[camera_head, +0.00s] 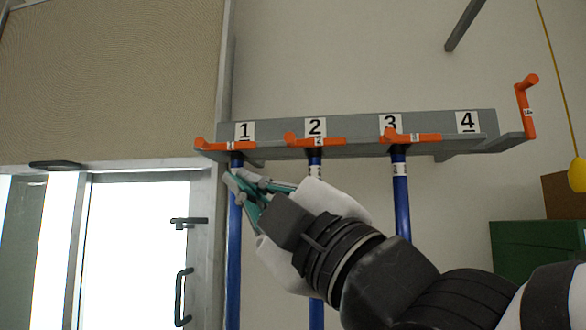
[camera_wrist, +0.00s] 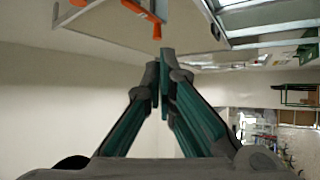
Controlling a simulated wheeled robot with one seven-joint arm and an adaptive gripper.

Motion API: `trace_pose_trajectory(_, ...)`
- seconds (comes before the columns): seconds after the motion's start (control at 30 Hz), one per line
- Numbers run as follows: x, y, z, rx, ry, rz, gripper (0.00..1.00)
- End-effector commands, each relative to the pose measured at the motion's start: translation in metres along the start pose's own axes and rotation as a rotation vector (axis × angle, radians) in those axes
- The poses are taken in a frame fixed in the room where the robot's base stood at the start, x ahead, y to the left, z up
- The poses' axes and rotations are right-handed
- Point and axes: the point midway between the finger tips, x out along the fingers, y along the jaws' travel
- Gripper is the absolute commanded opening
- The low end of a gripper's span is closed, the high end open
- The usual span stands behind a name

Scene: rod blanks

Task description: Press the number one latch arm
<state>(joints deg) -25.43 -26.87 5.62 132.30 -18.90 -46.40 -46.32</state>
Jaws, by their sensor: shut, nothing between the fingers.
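The grey rack (camera_head: 280,130) carries number plates 1 to 4. The number one latch arm (camera_head: 214,146) is orange and lies level at the left end, above a blue rod (camera_head: 235,240). The number two latch arm (camera_head: 318,141) and number three latch arm (camera_head: 412,137) also lie level. The number four latch arm (camera_head: 526,108) stands upright at the right end. My gripper (camera_head: 230,180) is shut and empty, a little below the number one latch arm, apart from it. In the wrist view the fingertips (camera_wrist: 160,58) point toward an orange latch arm (camera_wrist: 142,10).
Blue rods hang under plates 2 (camera_head: 316,190) and 3 (camera_head: 401,195). A glazed door (camera_head: 135,250) stands at left. A yellow pendant (camera_head: 577,175) hangs on a cord at right, near green and brown boxes (camera_head: 538,250). Open wall lies behind the rack.

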Motion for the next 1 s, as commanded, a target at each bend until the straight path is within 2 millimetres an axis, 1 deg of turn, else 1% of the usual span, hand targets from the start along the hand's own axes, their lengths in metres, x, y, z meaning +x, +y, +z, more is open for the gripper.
trace_pose_trajectory(0.6, 0.098, 0.001, -0.002, 0.002, 0.0, -0.002, 0.0)
trace_pose_trajectory(0.8, 0.12, 0.001, -0.002, 0.001, 0.0, 0.0, 0.0)
trace_pose_trajectory(1.0, 0.129, 0.0, -0.001, 0.0, 0.0, 0.0, 0.0)
